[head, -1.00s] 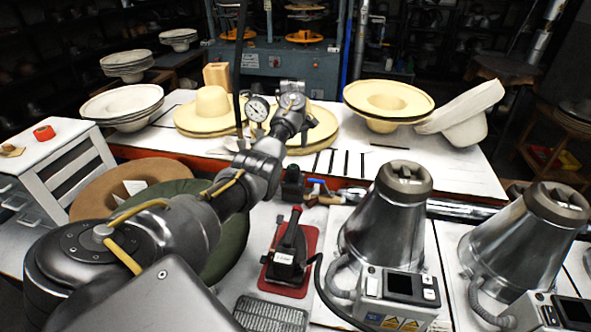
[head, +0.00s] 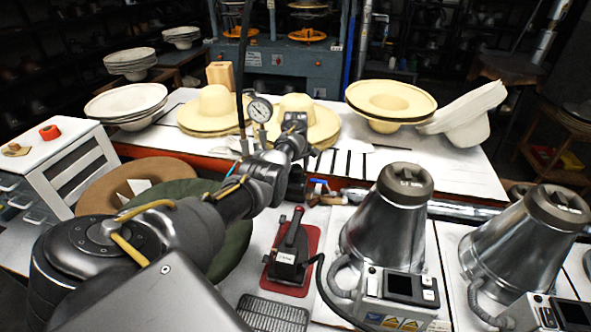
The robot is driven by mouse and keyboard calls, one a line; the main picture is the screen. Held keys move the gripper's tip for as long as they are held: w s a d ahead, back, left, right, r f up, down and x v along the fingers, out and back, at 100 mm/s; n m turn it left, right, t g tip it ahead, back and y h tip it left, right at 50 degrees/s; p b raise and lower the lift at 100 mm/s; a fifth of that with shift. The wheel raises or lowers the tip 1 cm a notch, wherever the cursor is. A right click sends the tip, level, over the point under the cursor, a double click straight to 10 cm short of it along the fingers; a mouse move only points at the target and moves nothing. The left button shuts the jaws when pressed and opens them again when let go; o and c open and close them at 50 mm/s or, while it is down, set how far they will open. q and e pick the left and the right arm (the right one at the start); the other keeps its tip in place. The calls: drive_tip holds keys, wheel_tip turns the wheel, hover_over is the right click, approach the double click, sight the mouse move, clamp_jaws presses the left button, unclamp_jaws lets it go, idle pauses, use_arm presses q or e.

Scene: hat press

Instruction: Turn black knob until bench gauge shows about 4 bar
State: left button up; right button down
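The bench gauge (head: 260,110) is a small round dial with a white face and dark rim, standing beside a dark upright pipe at the middle of the head view. Its needle is too small to read for certain. My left arm reaches forward from the lower left, and my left gripper (head: 295,122) is at its far end, just right of the gauge, in front of the cream hats. Its fingers are too small and dark to tell open from shut. The black knob cannot be made out; the arm may hide it. My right gripper is out of view.
Cream hats (head: 213,103) stand close behind the gauge, and another cream hat (head: 391,97) lies farther right. A red-based black device (head: 289,255) and two metal steamers (head: 388,225) stand on the near bench. The white tabletop (head: 440,165) is bare at right.

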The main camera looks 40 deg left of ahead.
use_arm(q)
drive_tip(key=c, duration=0.9)
drive_tip(key=shift+m, duration=0.3)
drive_tip(key=m+p, duration=0.2)
drive_tip(key=shift+r+m, duration=0.1)
drive_tip(key=shift+m, duration=0.3)
drive_tip(key=m+p, duration=0.1)
drive_tip(key=m, duration=0.2)
drive_tip(key=shift+m, duration=0.3)
drive_tip(key=m, duration=0.5)
drive_tip(key=shift+a+m, duration=0.1)
drive_tip(key=shift+m, duration=0.2)
drive_tip(key=m, duration=0.4)
drive_tip(key=shift+m, duration=0.7)
